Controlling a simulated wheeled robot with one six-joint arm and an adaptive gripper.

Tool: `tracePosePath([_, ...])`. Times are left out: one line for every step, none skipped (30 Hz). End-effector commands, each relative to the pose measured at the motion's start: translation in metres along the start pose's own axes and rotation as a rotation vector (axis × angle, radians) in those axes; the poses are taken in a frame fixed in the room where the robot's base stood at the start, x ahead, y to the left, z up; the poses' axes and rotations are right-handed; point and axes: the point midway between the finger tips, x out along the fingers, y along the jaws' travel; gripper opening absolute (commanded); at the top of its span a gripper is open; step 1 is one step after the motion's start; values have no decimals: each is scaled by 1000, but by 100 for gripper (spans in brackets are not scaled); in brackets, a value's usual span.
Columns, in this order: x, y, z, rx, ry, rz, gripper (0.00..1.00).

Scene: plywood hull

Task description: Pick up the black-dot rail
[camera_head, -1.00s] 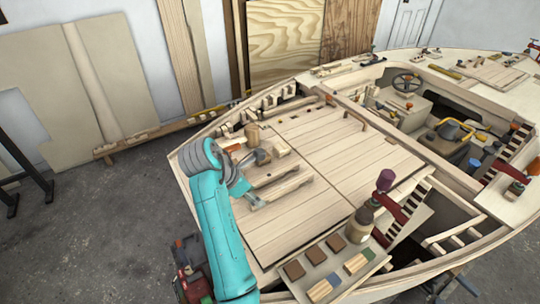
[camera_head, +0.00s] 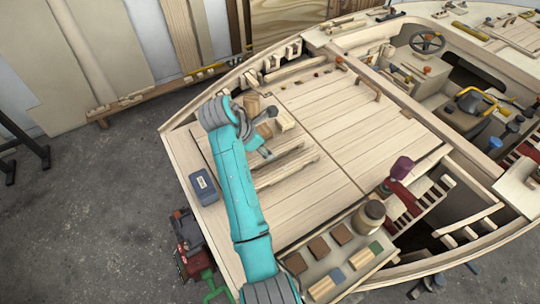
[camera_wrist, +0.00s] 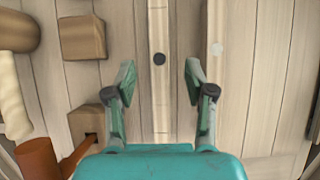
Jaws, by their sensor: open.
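The black-dot rail (camera_wrist: 159,100) is a narrow pale wooden strip with a black dot, running up the middle of the wrist view. My gripper (camera_wrist: 160,80) is open, with one finger on each side of the rail near the dot. Clear gaps show between both fingers and the strip, so nothing is held. A second pale rail (camera_wrist: 215,90) with a whitish dot lies parallel, just right of it and partly behind the right finger. In the head view my gripper (camera_head: 264,148) is over the left ends of the two rails on the planked deck.
Wooden blocks (camera_wrist: 82,37) and a brown-headed mallet (camera_wrist: 15,31) lie left of the rail in the wrist view, with a red-brown cylinder (camera_wrist: 38,158) near my gripper. A grey-blue box (camera_head: 203,185) stands left of my arm. The deck planks (camera_head: 340,130) right of the rails are clear.

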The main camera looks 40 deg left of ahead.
Motion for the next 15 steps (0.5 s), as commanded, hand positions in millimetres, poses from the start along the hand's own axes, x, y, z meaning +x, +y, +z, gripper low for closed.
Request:
tracePosePath([4, 0, 0, 0, 0, -1, 54])
tracePosePath([7, 0, -1, -1, 1, -2, 54])
tracePosePath([11, 0, -2, -1, 1, -3, 54])
tracePosePath([16, 0, -2, -1, 1, -3, 54])
tracePosePath([20, 0, -3, -1, 1, -3, 54])
tracePosePath([26, 1, -4, -1, 1, -3, 54])
tracePosePath([30, 1, -5, 0, 1, -3, 54])
tracePosePath([35, 1, -5, 0, 1, -3, 54])
tracePosePath([39, 1, -5, 0, 1, -3, 54])
tracePosePath([42, 1, -4, 0, 1, -2, 54])
tracePosePath([45, 2, -4, 0, 0, -2, 54])
tracePosePath([48, 2, -4, 0, 0, -1, 54])
tracePosePath([50, 1, -4, 0, 0, -2, 54])
tracePosePath([51, 1, -4, 0, 0, -2, 54])
tracePosePath([51, 2, -4, 0, 0, -1, 54])
